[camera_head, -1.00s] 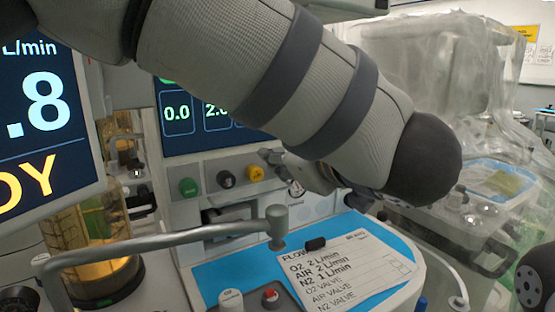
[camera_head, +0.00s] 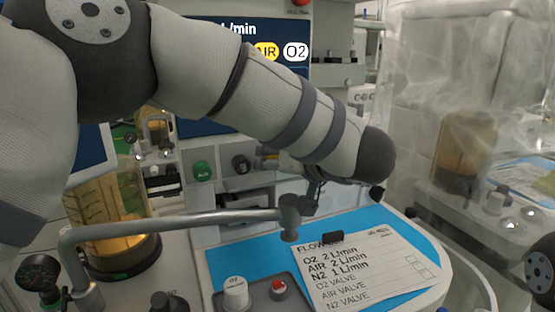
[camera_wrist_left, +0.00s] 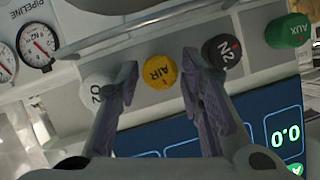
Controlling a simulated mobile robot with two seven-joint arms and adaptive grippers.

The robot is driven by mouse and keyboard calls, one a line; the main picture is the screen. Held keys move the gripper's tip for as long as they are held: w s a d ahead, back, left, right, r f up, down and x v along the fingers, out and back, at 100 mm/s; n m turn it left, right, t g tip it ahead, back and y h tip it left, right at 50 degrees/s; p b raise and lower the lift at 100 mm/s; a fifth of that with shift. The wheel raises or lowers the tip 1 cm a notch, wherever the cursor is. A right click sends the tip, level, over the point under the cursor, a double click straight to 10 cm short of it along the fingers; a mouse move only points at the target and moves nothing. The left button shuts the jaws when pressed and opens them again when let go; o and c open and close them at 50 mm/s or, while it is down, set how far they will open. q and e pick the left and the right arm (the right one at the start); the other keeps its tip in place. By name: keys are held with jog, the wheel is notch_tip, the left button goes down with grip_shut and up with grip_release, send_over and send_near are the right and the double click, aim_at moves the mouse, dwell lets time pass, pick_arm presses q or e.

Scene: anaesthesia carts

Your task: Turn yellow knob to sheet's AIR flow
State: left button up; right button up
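The yellow AIR knob (camera_wrist_left: 159,71) sits between the two fingers of my left gripper (camera_wrist_left: 159,78) in the left wrist view. The fingers are open, one on each side of it, with narrow gaps showing. In the head view the yellow knob (camera_head: 271,161) is partly covered by my left arm, and the gripper is mostly hidden behind the arm. The paper sheet (camera_head: 385,290) lies on the blue worktop and reads O2 2 L/min, AIR 2 L/min, N2 1 L/min. My right gripper is not in view.
The black N2 knob (camera_wrist_left: 222,51) is close beside one finger; the white O2 knob (camera_wrist_left: 96,88) is partly behind the other. A green AUX knob (camera_wrist_left: 287,30) is farther right. A grey rail (camera_head: 180,222) crosses before the panel. My arm covers part of the display (camera_head: 262,30).

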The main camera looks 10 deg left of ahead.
pick_arm(q)
jog(key=shift+w+a, duration=0.2)
grip_shut()
jog(key=n+t+h, duration=0.1)
jog(key=n, duration=0.1)
jog(key=shift+s+n+h, duration=0.1)
jog(key=shift+n+h, duration=0.3)
jog(key=shift+a+f+n+t+h, duration=0.15)
jog(key=shift+n+t+h, duration=0.55)
jog(key=shift+n, duration=0.5)
jog(key=shift+s+a+f+n+t+h, duration=0.1)
jog(key=shift+n+t+h, duration=0.5)
jog(key=shift+n, duration=0.85)
jog(key=shift+s+f+n+t+h, duration=0.1)
jog(key=shift+n+t+h, duration=0.3)
jog(key=shift+n+t, duration=0.75)
jog(key=shift+n+g, duration=0.25)
jog(key=shift+n, duration=0.15)
